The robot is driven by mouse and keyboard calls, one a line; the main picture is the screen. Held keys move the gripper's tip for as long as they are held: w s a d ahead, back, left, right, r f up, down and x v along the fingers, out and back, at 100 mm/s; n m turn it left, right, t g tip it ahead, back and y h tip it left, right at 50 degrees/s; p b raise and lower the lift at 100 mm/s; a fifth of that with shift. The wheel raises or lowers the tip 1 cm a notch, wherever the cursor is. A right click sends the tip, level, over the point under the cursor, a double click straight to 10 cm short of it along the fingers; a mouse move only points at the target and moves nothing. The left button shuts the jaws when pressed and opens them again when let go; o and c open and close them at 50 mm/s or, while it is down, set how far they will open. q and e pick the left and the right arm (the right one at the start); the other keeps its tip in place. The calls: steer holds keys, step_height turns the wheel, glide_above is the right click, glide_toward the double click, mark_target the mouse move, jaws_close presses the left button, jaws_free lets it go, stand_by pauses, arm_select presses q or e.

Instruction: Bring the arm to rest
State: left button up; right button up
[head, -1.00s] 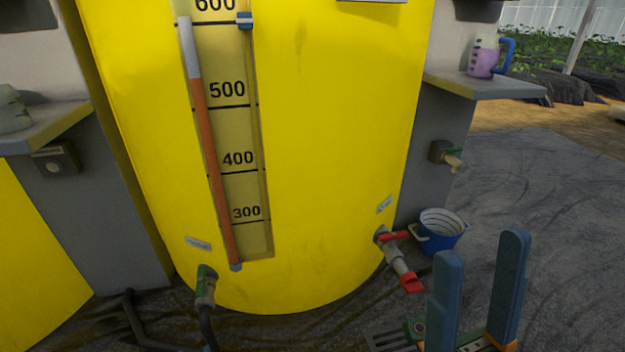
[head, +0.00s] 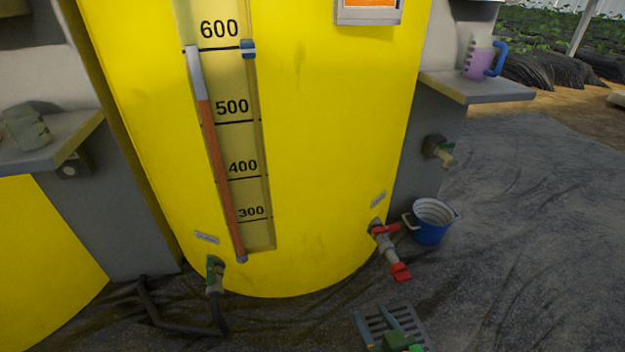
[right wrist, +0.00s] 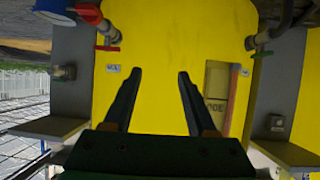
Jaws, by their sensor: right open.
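My right gripper (head: 381,322) shows small and low at the bottom edge of the head view, above a floor grate, with its blue fingers apart. In the right wrist view, the two dark fingers of the right gripper (right wrist: 160,74) are spread with nothing between them, pointing toward the yellow tank (right wrist: 170,30). That view is upside down. The fingers look clear of the tank. The yellow tank (head: 320,150) fills the middle of the head view. My left gripper is not in view.
A red-handled valve (head: 388,250) sticks out of the tank low at right, with a blue bucket (head: 431,228) beside it. A green-handled valve (head: 214,275) with a dark hose is at lower left. A jug (head: 478,62) stands on the right shelf (head: 480,88). Floor at right is open.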

steer(key=s+d+f+g+h+p, duration=0.1)
steer(key=s+d+f+g+p, duration=0.1)
steer(key=s+f+g, duration=0.4)
steer(key=s+d+f+g+h+p, duration=0.1)
steer(key=s+d+f+g, duration=0.2)
steer(key=s, duration=0.5)
arm_select(q)
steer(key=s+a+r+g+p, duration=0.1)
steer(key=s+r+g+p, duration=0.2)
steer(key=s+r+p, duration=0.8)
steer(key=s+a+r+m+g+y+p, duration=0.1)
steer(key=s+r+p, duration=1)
steer(key=p, duration=1.6)
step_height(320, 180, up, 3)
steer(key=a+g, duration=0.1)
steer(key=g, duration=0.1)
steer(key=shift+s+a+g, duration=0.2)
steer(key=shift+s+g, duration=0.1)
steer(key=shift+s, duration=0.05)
arm_select(e)
steer(key=s+d+r+g, duration=0.2)
steer(key=s+r, duration=1.3)
steer(key=r, duration=0.5)
steer(key=shift+s+h, duration=0.25)
steer(key=shift+h, duration=0.05)
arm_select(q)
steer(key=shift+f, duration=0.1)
